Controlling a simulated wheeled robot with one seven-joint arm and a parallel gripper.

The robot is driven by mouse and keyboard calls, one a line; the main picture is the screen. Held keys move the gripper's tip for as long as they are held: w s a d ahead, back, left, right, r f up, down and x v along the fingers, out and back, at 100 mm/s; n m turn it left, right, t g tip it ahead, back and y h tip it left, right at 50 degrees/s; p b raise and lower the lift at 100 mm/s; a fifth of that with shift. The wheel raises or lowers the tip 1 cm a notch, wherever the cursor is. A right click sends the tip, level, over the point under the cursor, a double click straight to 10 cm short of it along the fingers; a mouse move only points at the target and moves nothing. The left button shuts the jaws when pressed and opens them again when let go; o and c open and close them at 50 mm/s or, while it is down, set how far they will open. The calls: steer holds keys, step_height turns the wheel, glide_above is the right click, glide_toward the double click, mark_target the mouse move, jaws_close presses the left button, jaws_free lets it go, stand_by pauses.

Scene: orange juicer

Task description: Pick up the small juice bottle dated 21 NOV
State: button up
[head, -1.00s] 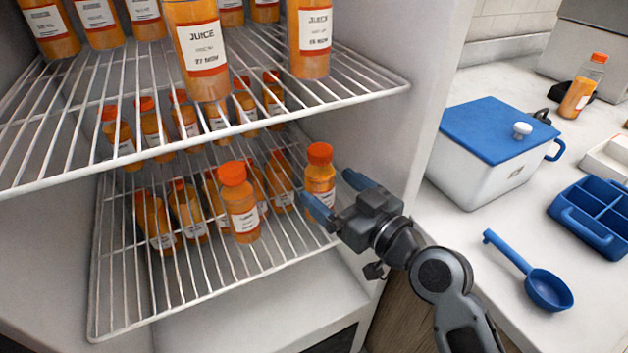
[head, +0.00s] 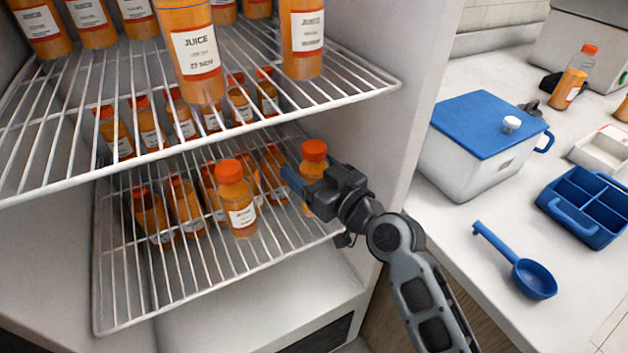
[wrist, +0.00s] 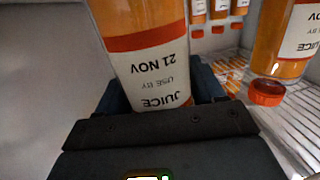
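The small juice bottle with an orange cap (head: 314,152) stands at the right front of the lower fridge shelf. In the wrist view the bottle (wrist: 152,70) appears upside down, and its label reads 21 NOV, USE BY, JUICE. My gripper (head: 305,182) is at this bottle, with one blue finger showing on its left side in the head view. In the wrist view my gripper (wrist: 160,95) has a finger on each side of the bottle. The fingers look open around it; whether either touches it is hard to tell.
Another small bottle (head: 236,200) stands to the left on the lower wire shelf (head: 170,285), with several more behind. The upper shelf (head: 270,95) with large bottles is above. The fridge's side wall (head: 400,150) is close on the right. A white box with blue lid (head: 490,125) stands on the counter.

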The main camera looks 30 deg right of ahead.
steer(key=c, duration=0.8)
steer(key=shift+c, duration=0.2)
steer(key=shift+r, duration=0.2)
